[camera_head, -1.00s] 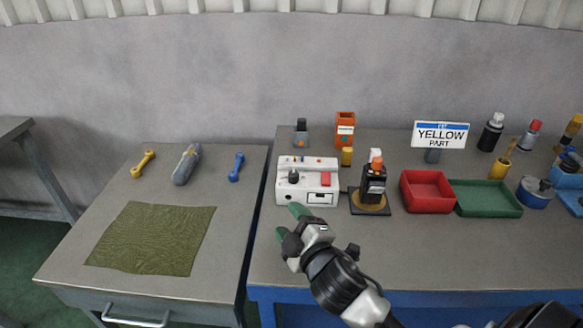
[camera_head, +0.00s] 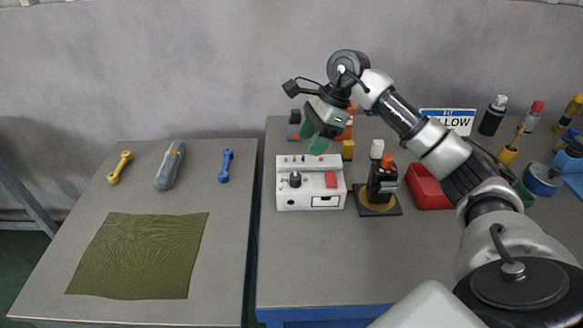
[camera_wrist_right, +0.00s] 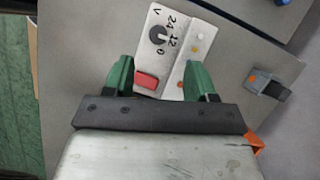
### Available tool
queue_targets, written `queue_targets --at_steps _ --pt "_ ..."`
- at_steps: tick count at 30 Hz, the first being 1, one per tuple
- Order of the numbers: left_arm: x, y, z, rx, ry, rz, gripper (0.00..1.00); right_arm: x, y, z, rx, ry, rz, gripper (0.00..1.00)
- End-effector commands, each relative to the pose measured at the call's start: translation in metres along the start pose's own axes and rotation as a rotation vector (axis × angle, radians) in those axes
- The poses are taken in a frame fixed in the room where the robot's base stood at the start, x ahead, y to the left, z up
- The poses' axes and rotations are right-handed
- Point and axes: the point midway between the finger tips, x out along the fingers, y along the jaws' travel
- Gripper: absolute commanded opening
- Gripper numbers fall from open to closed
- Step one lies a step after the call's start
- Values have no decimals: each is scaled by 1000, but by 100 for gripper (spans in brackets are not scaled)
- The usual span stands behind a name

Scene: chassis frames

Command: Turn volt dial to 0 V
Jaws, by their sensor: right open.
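The white control box (camera_head: 310,193) stands on the right-hand table. In the right wrist view the dial (camera_wrist_right: 157,36) sits by the marks 24, 12, 0 and V. I cannot tell which mark it points at. My right gripper (camera_head: 314,137) is open and empty, with green fingers pointing down above the back of the box. In the wrist view the fingers (camera_wrist_right: 157,70) frame the red button, with the dial beyond them. My left gripper is not in view.
A black bottle on a stand (camera_head: 382,186) and a red tray (camera_head: 428,193) are right of the box. A yellow block (camera_head: 348,150) and an orange holder are behind it. The table in front of the box is clear. A green cloth (camera_head: 140,255) covers part of the left table.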

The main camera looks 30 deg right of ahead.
Motion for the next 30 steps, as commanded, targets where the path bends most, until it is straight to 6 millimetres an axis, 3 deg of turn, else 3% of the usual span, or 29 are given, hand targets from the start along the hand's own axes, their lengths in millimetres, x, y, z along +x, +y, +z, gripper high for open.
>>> queue_targets --at_steps 5,19,30 --pt "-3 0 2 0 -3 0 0 8 0 -7 1 36 10 56" --pt "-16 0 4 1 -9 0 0 90 1 -8 2 30 10 56" --pt "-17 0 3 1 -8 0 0 104 1 -9 1 30 7 56"
